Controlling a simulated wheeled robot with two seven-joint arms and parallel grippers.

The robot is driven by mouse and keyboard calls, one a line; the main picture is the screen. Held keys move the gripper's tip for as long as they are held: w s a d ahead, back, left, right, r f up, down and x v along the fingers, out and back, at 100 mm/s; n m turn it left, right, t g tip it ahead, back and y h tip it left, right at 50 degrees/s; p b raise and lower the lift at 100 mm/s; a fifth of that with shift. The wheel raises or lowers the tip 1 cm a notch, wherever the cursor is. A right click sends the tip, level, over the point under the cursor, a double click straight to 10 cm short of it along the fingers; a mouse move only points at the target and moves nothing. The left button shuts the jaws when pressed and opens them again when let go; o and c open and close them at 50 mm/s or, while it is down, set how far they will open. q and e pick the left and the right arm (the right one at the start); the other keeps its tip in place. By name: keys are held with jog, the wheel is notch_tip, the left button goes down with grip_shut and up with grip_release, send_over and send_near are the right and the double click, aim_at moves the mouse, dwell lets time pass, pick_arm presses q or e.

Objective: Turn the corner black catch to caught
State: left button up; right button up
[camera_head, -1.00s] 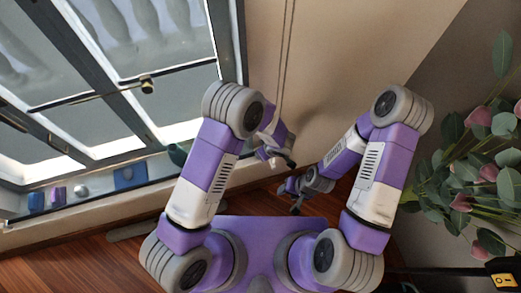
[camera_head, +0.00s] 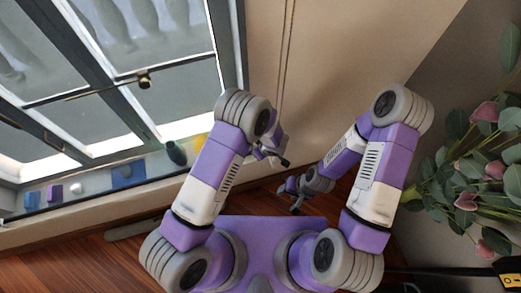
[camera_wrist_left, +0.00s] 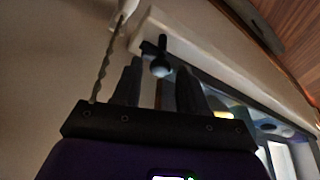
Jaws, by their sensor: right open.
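In the left wrist view, a small dark catch-like piece with a rounded grey knob (camera_wrist_left: 160,67) sits at the corner of a pale ledge, beyond my left fingertips. I cannot tell for sure that it is the black catch, nor its turn. My left gripper (camera_wrist_left: 158,85) has its fingers apart; they do not visibly hold the knob. In the head view my left gripper (camera_head: 282,158) is small, in front of the beige wall. My right gripper (camera_head: 297,205) is open and low near the floor. A brass-knobbed handle (camera_head: 144,80) is on the window.
The window (camera_head: 110,70) fills the upper left. Its sill (camera_head: 100,212) holds blue, purple, green and yellow objects. A cord (camera_head: 287,60) hangs along the wall, and a twisted cord (camera_wrist_left: 103,70) shows beside my left gripper. A leafy plant (camera_head: 480,170) stands at right.

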pick_arm(q)
grip_shut()
jog(key=shift+d+r+n+g+p, duration=0.1)
jog(key=shift+n+g+p, duration=0.2)
jog(key=shift+n+p, duration=0.7)
jog(key=shift+w+n+g+y+p, duration=0.1)
jog(key=shift+n+g+y+p, duration=0.25)
jog(key=shift+n, duration=0.55)
jog(key=n+g, duration=0.1)
jog(key=n, duration=0.2)
jog(key=shift+w+n+y, duration=0.15)
jog(key=shift+n+y, duration=0.15)
jog(key=shift+y, duration=0.05)
jog(key=shift+w+d+n+g+b, duration=0.15)
jog(key=shift+n+g+b, duration=0.65)
jog(key=shift+n, duration=1.4)
